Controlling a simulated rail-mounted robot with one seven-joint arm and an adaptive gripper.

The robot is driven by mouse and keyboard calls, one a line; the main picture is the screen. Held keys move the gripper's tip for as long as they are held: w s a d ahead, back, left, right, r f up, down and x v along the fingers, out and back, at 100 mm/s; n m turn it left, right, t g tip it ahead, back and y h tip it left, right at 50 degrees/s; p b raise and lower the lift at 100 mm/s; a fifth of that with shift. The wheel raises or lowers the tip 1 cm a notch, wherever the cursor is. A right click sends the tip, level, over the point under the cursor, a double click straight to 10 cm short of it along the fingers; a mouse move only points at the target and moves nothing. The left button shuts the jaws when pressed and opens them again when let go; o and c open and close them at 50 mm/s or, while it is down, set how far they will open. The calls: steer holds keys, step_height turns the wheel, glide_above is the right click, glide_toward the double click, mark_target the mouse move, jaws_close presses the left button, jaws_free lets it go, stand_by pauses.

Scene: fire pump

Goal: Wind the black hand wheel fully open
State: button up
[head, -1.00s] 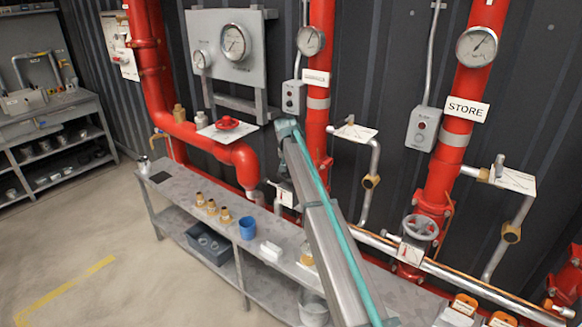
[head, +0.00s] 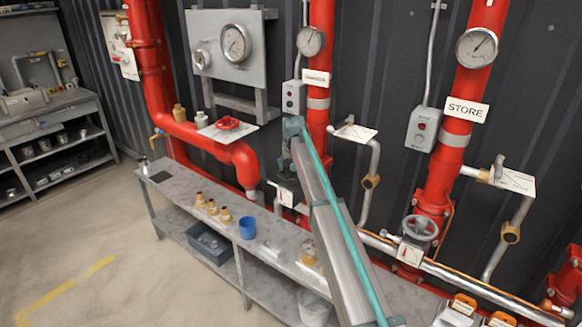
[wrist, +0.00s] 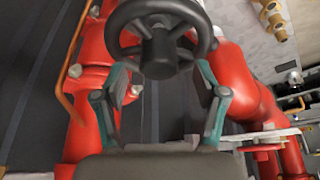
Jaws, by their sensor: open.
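The black hand wheel (wrist: 158,35) fills the top middle of the wrist view, with its rim, spokes and central hub facing me. My gripper (wrist: 161,76) is open, with one teal-and-dark finger on each side of the hub at the wheel's near edge. Nothing is clamped between the fingers. I cannot tell whether the fingertips touch the rim or spokes. In the head view I cannot make out the black wheel; my arm covers the middle.
Red pipes (head: 440,175) stand along the dark wall. A grey hand wheel (head: 419,228) and a red hand wheel (head: 227,123) are on other pipes. A grey bench (head: 175,190) holds brass fittings (head: 212,207) and a blue cup (head: 247,227). The floor at left is open.

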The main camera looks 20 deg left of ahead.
steer(key=shift+r+p, duration=1)
steer(key=shift+r, duration=2.25)
